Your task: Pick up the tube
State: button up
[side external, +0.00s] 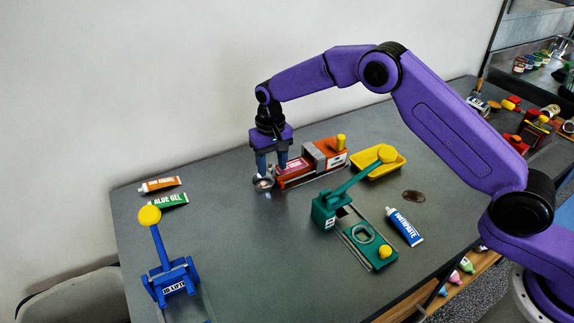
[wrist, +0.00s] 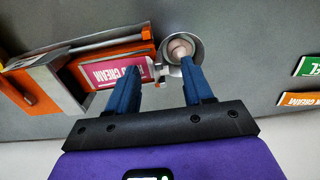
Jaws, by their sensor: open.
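Several tubes are in view. An orange tube (side external: 162,184) and a green tube marked "ALOE GEL" (side external: 168,201) lie at the left. A white and blue toothpaste tube (side external: 405,226) lies at the right. My gripper (side external: 271,172) is open, pointing down at the tube's nozzle end and the cup. Its blue fingers are apart with nothing visibly held between them.
A green lever device (side external: 328,208) stands in the middle, with a yellow tray (side external: 379,168) behind it. A blue lever device (side external: 171,280) stands at front left. A dark brown spot (side external: 414,196) is on the grey table (side external: 250,260), whose front middle is clear.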

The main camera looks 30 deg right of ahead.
jog(key=c, duration=0.9)
